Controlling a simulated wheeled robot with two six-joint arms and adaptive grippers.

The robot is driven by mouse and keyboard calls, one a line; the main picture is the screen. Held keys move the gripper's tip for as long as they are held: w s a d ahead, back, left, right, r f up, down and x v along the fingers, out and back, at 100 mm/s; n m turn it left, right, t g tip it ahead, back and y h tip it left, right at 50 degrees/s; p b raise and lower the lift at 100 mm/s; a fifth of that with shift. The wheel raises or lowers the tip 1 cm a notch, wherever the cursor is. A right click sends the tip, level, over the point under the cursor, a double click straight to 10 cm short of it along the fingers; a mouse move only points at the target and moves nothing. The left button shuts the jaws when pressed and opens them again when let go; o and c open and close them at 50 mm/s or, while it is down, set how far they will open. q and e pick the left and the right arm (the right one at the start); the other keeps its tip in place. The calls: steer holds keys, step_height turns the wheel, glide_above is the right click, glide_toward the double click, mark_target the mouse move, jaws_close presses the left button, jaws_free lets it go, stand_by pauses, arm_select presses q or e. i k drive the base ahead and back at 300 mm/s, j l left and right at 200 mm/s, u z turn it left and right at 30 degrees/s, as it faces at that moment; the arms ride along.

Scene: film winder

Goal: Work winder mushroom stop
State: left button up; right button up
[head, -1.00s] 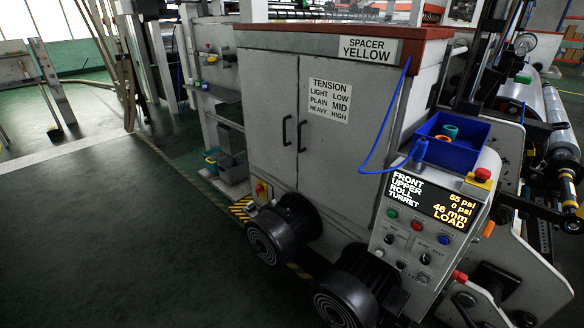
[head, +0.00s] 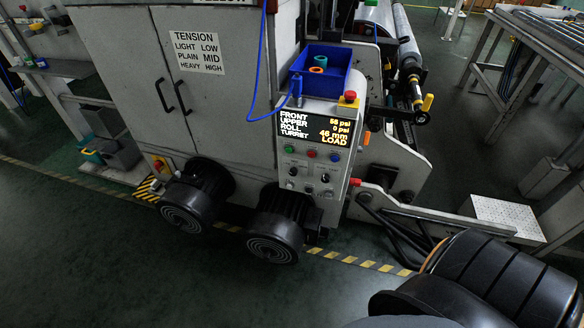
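The red mushroom stop (head: 350,95) sits on a yellow block at the top right corner of the winder's control panel (head: 312,182), in the head view. Its red cap is fully visible with nothing touching it. The panel's lit display (head: 315,128) reads FRONT 55 psi, UPPER 0 psi, ROLL 46 mm, TURRET LOAD. Black links of my own arm fill the lower right corner, well apart from the panel. Neither gripper's fingers show.
A blue bin (head: 320,69) holding ring-shaped pieces stands above the panel, with a blue hose looping left. Two black round motors (head: 274,238) stick out at floor level. A second red button on yellow (head: 159,164) is low on the cabinet (head: 225,100). Floor in front is clear.

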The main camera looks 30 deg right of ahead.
mark_target(349, 94)
steer(key=z, duration=1.45)
